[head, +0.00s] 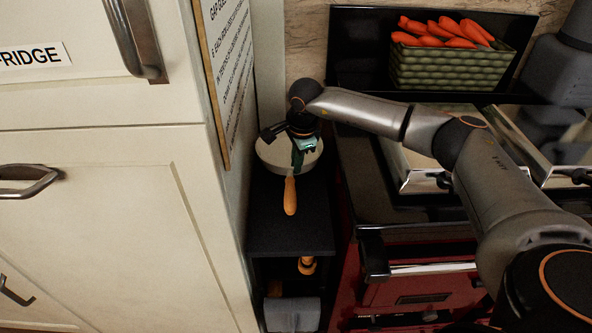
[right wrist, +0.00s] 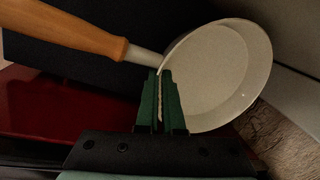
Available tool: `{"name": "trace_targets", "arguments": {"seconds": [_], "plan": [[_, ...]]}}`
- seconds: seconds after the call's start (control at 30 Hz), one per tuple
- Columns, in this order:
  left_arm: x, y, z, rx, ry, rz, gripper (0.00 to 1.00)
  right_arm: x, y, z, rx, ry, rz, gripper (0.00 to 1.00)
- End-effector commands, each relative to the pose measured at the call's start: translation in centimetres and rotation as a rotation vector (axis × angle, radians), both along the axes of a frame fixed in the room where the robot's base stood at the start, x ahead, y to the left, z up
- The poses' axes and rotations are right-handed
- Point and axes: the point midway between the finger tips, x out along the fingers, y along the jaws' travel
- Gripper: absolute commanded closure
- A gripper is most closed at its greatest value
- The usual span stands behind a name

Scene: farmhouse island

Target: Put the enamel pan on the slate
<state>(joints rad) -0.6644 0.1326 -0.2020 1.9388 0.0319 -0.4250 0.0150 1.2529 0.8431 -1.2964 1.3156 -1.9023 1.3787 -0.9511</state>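The enamel pan (head: 270,153) is pale and round with a wooden handle (head: 290,196) pointing toward me. It is over the far part of a narrow dark top. My right gripper (head: 298,158) reaches down at the pan. In the right wrist view its green fingers (right wrist: 161,98) are close together on either side of the pan's rim, and the pan (right wrist: 225,75) shows beyond them. I cannot tell whether the pan rests on the surface or hangs just above it. The dark flat top (head: 290,233) may be the slate; no separate slate is distinct. My left gripper is out of view.
A cream fridge cabinet (head: 100,220) stands close on the left. A red stove (head: 420,290) with shiny lids (head: 425,172) is on the right. A green basket of carrots (head: 450,68) stands at the back. The dark top's near part is clear.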

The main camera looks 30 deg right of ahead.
Motion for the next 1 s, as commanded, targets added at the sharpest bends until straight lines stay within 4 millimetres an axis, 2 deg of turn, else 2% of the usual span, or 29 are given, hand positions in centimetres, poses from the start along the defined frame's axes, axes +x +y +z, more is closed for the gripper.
{"name": "trace_targets", "arguments": {"seconds": [0.1,0.23,0.43,0.6,0.9,1.0], "plan": [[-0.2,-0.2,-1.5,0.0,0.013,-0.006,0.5,0.1,-0.1,-1.6,0.0,-0.003,0.0,1.0],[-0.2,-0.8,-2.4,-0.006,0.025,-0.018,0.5,0.1,-0.2,-3.0,0.0,-0.003,0.002,1.0],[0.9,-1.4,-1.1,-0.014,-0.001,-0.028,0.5,0.1,-0.2,-3.0,0.001,-0.004,0.002,1.0],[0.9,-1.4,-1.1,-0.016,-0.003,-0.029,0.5,0.1,-0.2,-3.2,0.001,-0.004,0.002,1.0],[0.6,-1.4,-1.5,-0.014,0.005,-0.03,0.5,-0.1,-0.2,-3.4,0.0,0.002,0.003,0.66],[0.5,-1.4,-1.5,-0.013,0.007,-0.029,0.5,-0.1,-0.2,-3.4,0.0,0.002,0.003,0.66]]}}
